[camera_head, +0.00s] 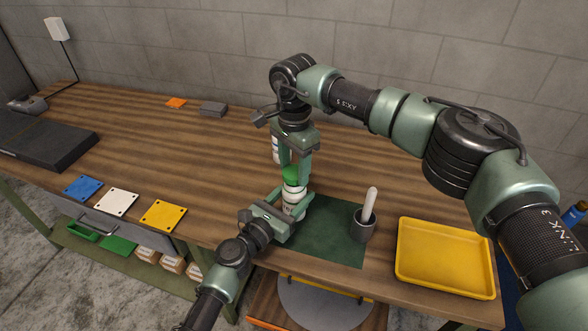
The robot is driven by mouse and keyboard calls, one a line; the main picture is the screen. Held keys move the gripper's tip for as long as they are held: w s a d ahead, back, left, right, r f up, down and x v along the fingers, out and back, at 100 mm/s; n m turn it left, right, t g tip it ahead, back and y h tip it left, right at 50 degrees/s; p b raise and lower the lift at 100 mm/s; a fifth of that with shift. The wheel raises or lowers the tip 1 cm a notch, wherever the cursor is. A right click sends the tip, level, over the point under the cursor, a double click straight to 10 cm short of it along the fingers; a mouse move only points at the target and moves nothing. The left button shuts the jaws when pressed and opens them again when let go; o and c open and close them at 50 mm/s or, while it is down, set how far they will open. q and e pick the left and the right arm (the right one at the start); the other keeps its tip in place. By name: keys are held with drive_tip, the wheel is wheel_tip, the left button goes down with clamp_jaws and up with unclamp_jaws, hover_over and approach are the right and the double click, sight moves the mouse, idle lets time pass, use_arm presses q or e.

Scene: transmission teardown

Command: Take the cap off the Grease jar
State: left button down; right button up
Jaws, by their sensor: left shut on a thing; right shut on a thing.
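The Grease jar (291,205) is a white jar with a green cap (291,175). It stands upright at the left edge of the dark green mat (332,236). My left gripper (283,213) comes in from the front left and is shut on the jar's body. My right gripper (292,168) points down from above and is shut on the green cap. The cap sits at the top of the jar; whether there is a gap between them I cannot tell. The fingers hide parts of the jar and cap.
A dark cup with a white-handled tool (363,222) stands on the mat's right side. A yellow tray (446,258) lies further right. Another white container (275,150) stands behind my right gripper. Blue, white and yellow plates (162,214) lie at the left front. The back of the wooden table is mostly clear.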

sight(294, 172)
drive_tip(key=shift+r, duration=2)
use_arm(q)
drive_tip(key=shift+c, duration=2.2)
unclamp_jaws()
